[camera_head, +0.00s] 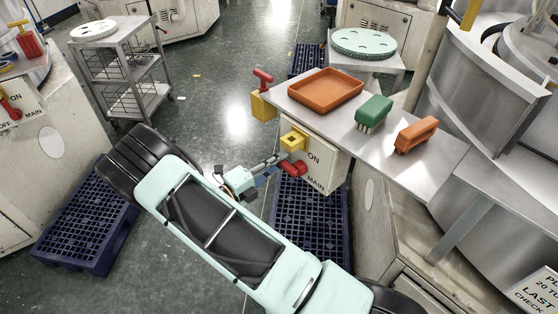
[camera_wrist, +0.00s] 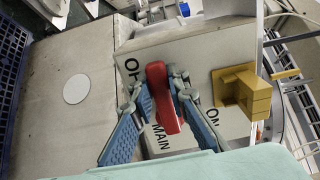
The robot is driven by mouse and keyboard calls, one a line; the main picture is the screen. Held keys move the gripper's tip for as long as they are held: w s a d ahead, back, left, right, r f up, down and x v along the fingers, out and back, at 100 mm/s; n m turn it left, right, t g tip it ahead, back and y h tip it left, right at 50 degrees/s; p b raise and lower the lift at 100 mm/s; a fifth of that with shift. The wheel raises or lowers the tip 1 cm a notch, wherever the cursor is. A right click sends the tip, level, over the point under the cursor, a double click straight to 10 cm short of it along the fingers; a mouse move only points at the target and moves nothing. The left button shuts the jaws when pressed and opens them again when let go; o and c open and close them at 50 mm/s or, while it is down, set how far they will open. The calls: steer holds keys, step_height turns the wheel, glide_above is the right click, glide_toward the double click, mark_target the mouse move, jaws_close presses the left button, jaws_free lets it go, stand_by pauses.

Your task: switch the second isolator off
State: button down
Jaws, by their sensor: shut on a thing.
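A pale isolator box (camera_head: 326,158) hangs under the end of the steel bench, with "ON" and "MAIN" lettering on its face. Its red handle (camera_head: 295,170) shows low on that face, and a yellow block (camera_head: 293,139) sits above it. My gripper (camera_head: 279,167) reaches the handle from the left. In the wrist view, the blue-padded fingers of my gripper (camera_wrist: 162,92) are on both sides of the red handle (camera_wrist: 160,75), shut on it. The yellow block (camera_wrist: 243,92) is to the right, apart from the fingers. Part of the lettering is hidden by the fingers and handle.
Another red handle (camera_head: 263,76) with a yellow block (camera_head: 262,106) is beyond the bench's far corner. A further red handle (camera_head: 10,108) is on the left cabinet. The bench bears an orange tray (camera_head: 325,90), a green brush (camera_head: 373,112) and an orange brush (camera_head: 416,134). Blue pallets (camera_head: 85,225) lie on the floor.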

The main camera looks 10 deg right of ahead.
steer(key=c, duration=1.8)
jaws_free()
steer(key=shift+c, duration=0.2)
steer(key=v, duration=1.2)
